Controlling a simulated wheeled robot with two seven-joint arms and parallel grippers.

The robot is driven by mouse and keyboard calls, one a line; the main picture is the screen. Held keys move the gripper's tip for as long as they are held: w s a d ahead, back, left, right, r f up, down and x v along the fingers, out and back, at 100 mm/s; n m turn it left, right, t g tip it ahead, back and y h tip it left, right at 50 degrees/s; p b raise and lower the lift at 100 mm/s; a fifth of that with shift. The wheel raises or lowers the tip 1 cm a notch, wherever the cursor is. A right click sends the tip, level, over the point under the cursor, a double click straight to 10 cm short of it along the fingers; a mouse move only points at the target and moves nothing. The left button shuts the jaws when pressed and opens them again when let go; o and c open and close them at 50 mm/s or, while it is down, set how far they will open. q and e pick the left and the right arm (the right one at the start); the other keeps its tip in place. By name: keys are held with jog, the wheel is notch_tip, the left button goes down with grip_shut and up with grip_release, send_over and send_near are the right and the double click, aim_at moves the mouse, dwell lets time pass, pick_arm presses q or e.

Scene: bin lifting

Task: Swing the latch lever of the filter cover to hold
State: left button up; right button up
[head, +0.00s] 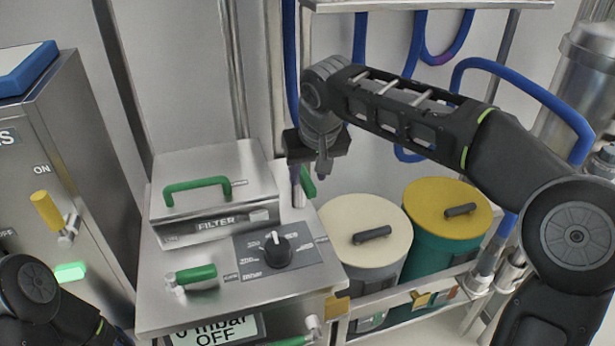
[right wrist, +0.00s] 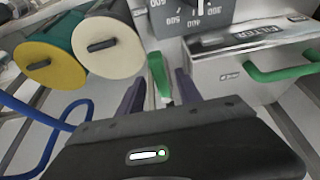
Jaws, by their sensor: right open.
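The filter unit's steel cover (head: 215,150) is closed and has a green handle (head: 197,187) on it. A green lever (head: 307,184) stands at the unit's back right corner, mostly hidden behind my right gripper (head: 310,172). In the right wrist view, this lever (right wrist: 158,72) lies between the two open fingers of the right gripper (right wrist: 161,90); I cannot tell whether they touch it. Another green lever (head: 195,274) lies flat at the front left of the unit's top. My left gripper is out of view; only part of my left arm shows at the lower left.
A black dial (head: 277,250) sits on the unit's top. A cream-lidded drum (head: 365,222) and a yellow-lidded drum (head: 447,205) stand to the right. A steel cabinet (head: 85,170) with a yellow lever (head: 47,210) is at the left. Blue hoses (head: 530,92) run behind my right arm.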

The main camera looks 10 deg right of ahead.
jog(key=shift+x, duration=0.95)
jog(key=shift+c, duration=0.3)
grip_shut()
dwell(0.4)
